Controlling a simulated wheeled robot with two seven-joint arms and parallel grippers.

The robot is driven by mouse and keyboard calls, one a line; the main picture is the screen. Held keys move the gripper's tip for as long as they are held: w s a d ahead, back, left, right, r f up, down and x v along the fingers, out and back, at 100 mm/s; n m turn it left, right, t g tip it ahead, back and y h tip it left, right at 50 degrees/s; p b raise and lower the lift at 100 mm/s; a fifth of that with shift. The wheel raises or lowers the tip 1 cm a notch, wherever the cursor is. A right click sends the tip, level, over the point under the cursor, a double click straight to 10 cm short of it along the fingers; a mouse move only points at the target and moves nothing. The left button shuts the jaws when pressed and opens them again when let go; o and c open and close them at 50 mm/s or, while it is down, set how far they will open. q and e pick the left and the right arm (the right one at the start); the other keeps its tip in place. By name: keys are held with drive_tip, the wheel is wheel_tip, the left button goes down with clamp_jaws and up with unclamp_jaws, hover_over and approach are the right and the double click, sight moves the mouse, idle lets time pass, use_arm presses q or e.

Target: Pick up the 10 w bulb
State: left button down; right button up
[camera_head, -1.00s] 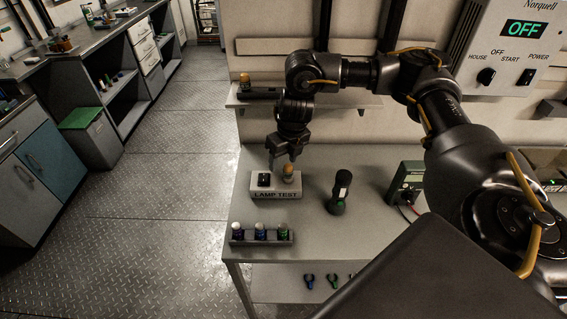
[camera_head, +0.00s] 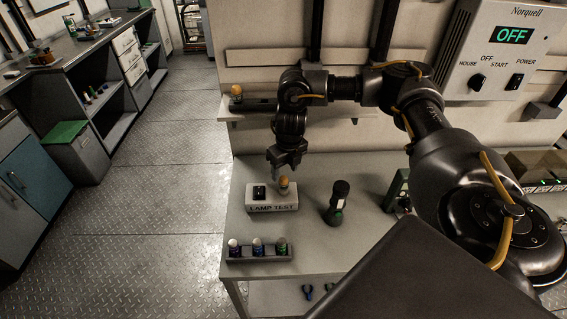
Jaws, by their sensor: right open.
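Several bulbs are in view, and their wattage marks are too small to read. Three bulbs stand upright in a grey rack at the front left of the table: one with a white top and dark base (camera_head: 234,246), one with a blue base (camera_head: 257,246), and one with a green base (camera_head: 281,246). An amber bulb (camera_head: 283,183) sits in the lamp test box (camera_head: 272,204). My right gripper (camera_head: 285,172) is open, pointing down just above and behind the amber bulb. Whether the fingers touch it cannot be told. My left gripper is out of view.
The rack (camera_head: 262,256) stands near the table's front edge. A black torch-like object (camera_head: 337,203) stands right of the lamp test box. Another amber lamp (camera_head: 236,91) is on the wall shelf (camera_head: 226,110). A control box reading OFF (camera_head: 497,62) hangs at upper right.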

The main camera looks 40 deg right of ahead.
sight(284, 177)
drive_tip(key=shift+s+a+f+p, duration=0.1)
drive_tip(key=shift+s+f+p, duration=0.1)
drive_tip(key=shift+f+p, duration=0.15)
drive_tip(key=f, duration=0.2)
drive_tip(key=f+p, duration=0.1)
drive_tip(key=shift+w+a+f, duration=0.1)
drive_tip(key=shift+w+f, duration=0.1)
drive_tip(key=shift+f, duration=0.15)
drive_tip(key=shift+f+p, duration=0.3)
drive_tip(key=shift+f, duration=0.1)
drive_tip(key=c, duration=1)
drive_tip(key=shift+c, duration=0.2)
drive_tip(key=shift+r, duration=0.15)
